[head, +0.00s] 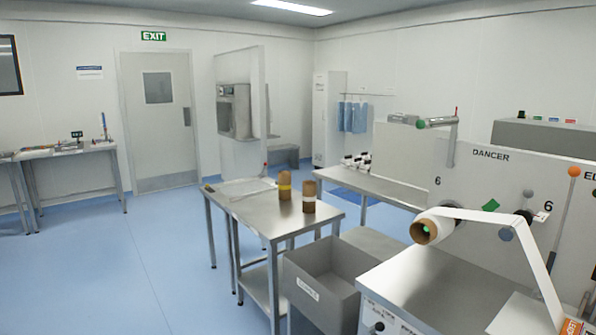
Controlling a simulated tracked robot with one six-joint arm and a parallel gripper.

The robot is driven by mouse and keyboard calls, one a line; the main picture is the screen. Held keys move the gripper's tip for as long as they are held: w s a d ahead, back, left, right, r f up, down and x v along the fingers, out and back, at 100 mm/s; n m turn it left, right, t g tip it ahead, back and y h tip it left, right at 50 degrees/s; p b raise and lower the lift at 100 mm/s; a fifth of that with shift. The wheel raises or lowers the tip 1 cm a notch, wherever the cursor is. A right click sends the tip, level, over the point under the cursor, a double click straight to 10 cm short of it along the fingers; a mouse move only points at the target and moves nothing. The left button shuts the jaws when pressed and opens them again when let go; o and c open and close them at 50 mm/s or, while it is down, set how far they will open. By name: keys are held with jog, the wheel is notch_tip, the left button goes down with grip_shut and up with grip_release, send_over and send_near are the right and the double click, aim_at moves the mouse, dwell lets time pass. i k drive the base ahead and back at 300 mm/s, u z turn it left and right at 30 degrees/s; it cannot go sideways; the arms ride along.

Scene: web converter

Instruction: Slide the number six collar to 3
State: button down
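The converter machine (480,185) stands at the right, with a pale upright panel lettered DANCER. One black "6" (437,181) is on the panel below a grey bar with a green end (420,124). Another "6" (548,206) is farther right, beside a dark round knob (525,215) with a small white tab. I cannot tell which part is the number six collar, and no scale or 3 mark is readable. A roll with a brown core (425,231) sits on the front, its white web running right and down. My gripper is not in view.
A grey bin (318,278) stands left of the machine's steel base (430,290). A steel table (245,208) holds two brown rolls (285,186). Another bench (375,185) is behind. Blue floor (130,270) is clear at the left, up to a door (158,120).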

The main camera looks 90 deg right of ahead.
aim_at(528, 194)
jog(key=z, duration=4.45)
